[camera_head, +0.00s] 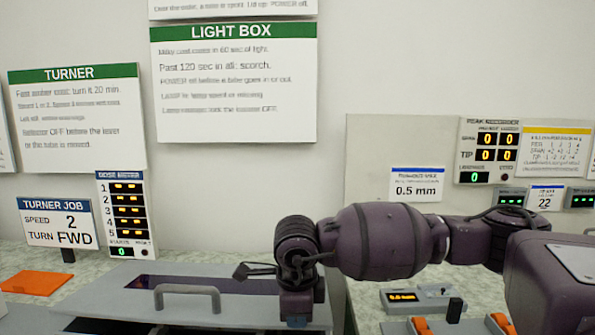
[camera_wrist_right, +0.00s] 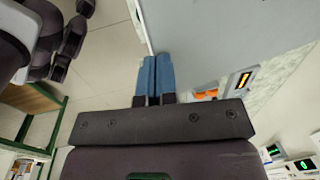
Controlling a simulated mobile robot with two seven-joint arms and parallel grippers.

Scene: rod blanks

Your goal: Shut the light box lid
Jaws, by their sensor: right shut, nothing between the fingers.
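The light box lid (camera_head: 130,299) is a grey panel with a dark purple window (camera_head: 225,285) and a raised grey bar handle (camera_head: 187,288). A dark strip shows under its front left edge. The frame's bottom cuts off the front of the box, so I cannot tell the exact lid angle. My right arm reaches in from the right, and its wrist hangs over the lid's right end, right of the handle. The right gripper's blue fingers (camera_wrist_right: 157,60) are together and empty in the wrist view, beside a large pale grey surface. Contact cannot be told. My left gripper is not in view.
A grey device with orange knobs (camera_head: 421,325) and a small unit with a lit display (camera_head: 404,297) stand on the bench to the right. An orange sheet (camera_head: 36,282) lies at the left. The turner job sign (camera_head: 58,222) and numbered display panel (camera_head: 126,216) stand behind.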

